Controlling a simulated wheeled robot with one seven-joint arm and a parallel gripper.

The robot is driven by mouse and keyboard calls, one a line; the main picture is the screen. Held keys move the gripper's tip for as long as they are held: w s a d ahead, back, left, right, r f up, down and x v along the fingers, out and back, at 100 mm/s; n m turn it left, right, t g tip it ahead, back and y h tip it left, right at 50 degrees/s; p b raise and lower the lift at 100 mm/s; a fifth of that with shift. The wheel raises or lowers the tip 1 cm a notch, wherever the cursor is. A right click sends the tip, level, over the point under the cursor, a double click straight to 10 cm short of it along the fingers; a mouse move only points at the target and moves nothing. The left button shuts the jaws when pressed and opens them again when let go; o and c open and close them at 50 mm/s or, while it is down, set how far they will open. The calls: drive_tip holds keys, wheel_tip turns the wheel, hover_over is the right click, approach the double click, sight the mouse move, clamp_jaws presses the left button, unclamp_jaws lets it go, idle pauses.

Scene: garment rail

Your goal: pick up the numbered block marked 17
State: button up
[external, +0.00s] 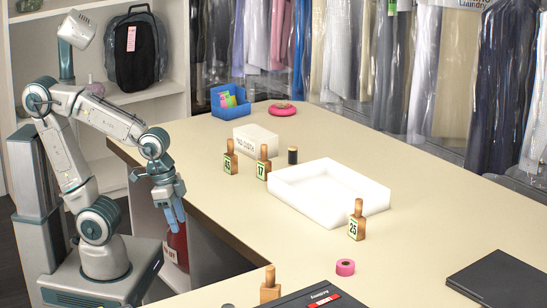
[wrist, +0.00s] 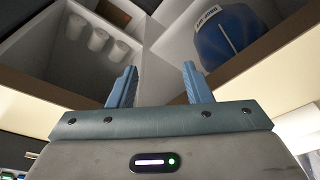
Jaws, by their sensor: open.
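The block marked 17 (external: 263,163) stands upright on the beige counter in the external view, a small wooden piece with a green-edged number label and a narrower top. A similar block marked 45 or close to it (external: 230,158) stands just to its left. A block marked 25 (external: 357,222) stands to the right, in front of the white tray. My gripper (external: 171,218) hangs beside the counter's left edge, well left of the block and apart from it. In the wrist view my gripper (wrist: 151,88) shows two blue fingers spread apart with nothing between them. No numbered block shows there.
A white tray (external: 280,194) lies right of the block. A white box (external: 256,139) and a dark spool (external: 292,155) stand close behind it. The counter edge (external: 190,208) lies between my gripper and the blocks. The wrist view shows shelves with white rolls (wrist: 97,38) and a blue item (wrist: 228,38).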

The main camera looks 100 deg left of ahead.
drive_tip(key=w+a+r+n+p, duration=0.2)
drive_tip(key=w+a+r+n, duration=0.2)
drive_tip(key=w+a+r, duration=0.3)
wheel_tip(320, 180, up, 10)
drive_tip(key=f+n+g+p, duration=0.1)
drive_tip(key=n+g+p, duration=0.35)
drive_tip(key=n, duration=1.05)
hover_over(264, 160)
drive_tip(key=p, duration=0.1)
drive_tip(key=t, duration=0.2)
drive_tip(key=f, duration=0.8)
drive_tip(key=shift+w+a, duration=0.2)
drive_tip(key=shift+a, duration=0.15)
drive_tip(key=shift+s+f+p, duration=0.15)
drive_tip(key=shift+f+p, duration=0.05)
drive_tip(key=shift+f, duration=1.1)
drive_tip(key=shift+s+f+p, duration=0.1)
drive_tip(key=shift+f+p, duration=0.05)
drive_tip(key=shift+f, duration=1.1)
drive_tip(key=shift+a, duration=0.1)
clamp_jaws()
